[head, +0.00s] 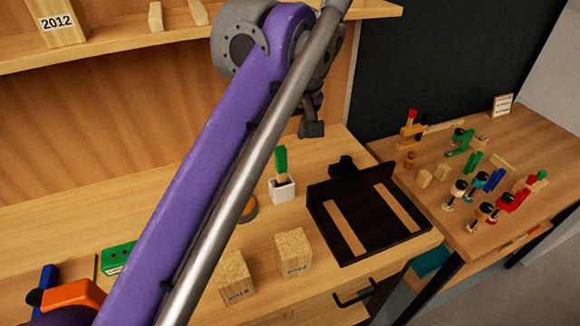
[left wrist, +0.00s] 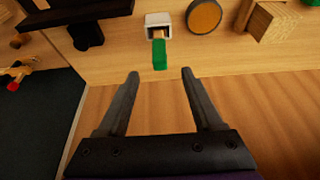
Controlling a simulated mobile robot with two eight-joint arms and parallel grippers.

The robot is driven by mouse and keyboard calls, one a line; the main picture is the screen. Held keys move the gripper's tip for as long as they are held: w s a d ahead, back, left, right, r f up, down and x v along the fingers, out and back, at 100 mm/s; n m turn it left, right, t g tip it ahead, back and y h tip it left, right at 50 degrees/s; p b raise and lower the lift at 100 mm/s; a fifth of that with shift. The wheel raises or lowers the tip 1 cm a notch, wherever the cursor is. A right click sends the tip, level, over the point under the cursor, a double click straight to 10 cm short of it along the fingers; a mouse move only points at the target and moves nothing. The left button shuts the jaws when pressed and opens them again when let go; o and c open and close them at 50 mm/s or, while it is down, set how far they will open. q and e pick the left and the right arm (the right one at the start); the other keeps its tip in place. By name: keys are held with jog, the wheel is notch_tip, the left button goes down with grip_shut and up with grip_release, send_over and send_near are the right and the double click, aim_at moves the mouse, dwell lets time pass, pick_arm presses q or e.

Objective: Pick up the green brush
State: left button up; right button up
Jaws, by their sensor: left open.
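The green brush (head: 281,160) stands upright in a small white cup (head: 282,188) on the bench. In the left wrist view the green brush (left wrist: 159,56) sticks out of the white cup (left wrist: 158,20), with its green end toward me. My left gripper (left wrist: 160,74) is open and empty, and the green end lies just ahead of the gap between its fingertips, apart from them. In the head view my left gripper (head: 311,129) is above and to the right of the brush, partly hidden behind my purple arm. My right gripper is not in view.
A black tray (head: 322,210) stands right of the cup. A round orange-faced thing (left wrist: 204,15) is beside the cup. Two wooden blocks (head: 293,252) stand in front. A shelf (head: 120,48) overhangs the bench.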

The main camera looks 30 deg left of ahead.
aim_at(282, 150)
pick_arm(q)
jog(key=b+x, duration=0.1)
jog(key=x, duration=0.3)
jog(key=shift+s+a+f, duration=0.1)
jog(key=shift+s+a, duration=0.05)
jog(key=x, duration=0.2)
jog(key=b+x, duration=0.1)
jog(key=x, duration=0.1)
jog(key=b+x, duration=0.1)
jog(key=x, duration=0.1)
jog(key=shift+w, duration=0.3)
grip_shut()
